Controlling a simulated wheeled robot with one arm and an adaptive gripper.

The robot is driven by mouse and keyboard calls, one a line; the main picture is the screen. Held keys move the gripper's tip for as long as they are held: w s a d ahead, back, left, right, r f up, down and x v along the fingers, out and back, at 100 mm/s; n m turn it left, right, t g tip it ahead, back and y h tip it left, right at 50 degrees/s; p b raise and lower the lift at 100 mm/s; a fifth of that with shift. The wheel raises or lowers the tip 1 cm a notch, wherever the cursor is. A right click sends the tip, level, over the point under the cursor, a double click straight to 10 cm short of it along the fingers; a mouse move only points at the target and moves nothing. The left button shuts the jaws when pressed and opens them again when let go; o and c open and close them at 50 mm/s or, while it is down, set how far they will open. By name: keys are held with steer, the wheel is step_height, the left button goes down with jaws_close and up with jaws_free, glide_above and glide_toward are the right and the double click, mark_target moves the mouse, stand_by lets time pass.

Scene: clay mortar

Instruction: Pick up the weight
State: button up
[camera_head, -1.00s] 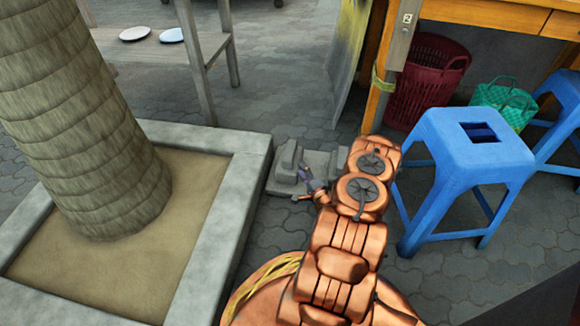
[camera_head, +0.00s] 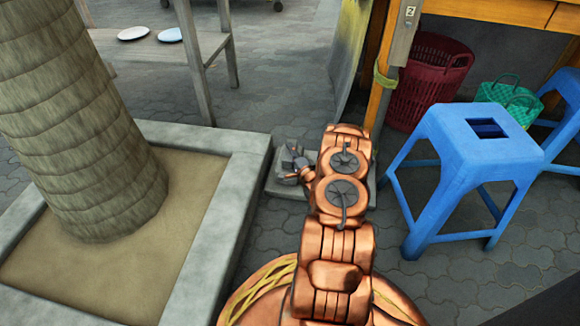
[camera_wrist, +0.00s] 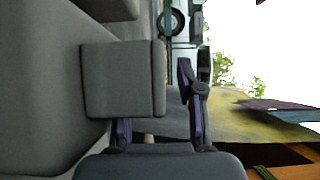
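The weight (camera_head: 281,189) is a grey, blocky thing on the paving beside the stone planter in the head view. My copper arm hides much of it. My gripper (camera_head: 292,162) is small there, over the left part of the weight. In the wrist view a grey block of the weight (camera_wrist: 122,80) stands close, with a larger grey mass to its left. My gripper (camera_wrist: 158,105) is open there. The right finger stands clear to the right of the block, with a gap between them. The left fingertip is hidden at the block, so I cannot tell whether it touches.
The planter's stone rim (camera_head: 245,180) runs close on the left, around a thick trunk (camera_head: 85,120). A blue stool (camera_head: 470,150) stands to the right. A red basket (camera_head: 428,80) and a green basket (camera_head: 508,98) are behind it, by an orange table (camera_head: 490,12).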

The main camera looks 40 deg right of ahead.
steer(key=shift+w+d, duration=0.1)
steer(key=shift+w, duration=0.3)
jaws_close()
steer(key=shift+r, duration=0.1)
stand_by(0.4)
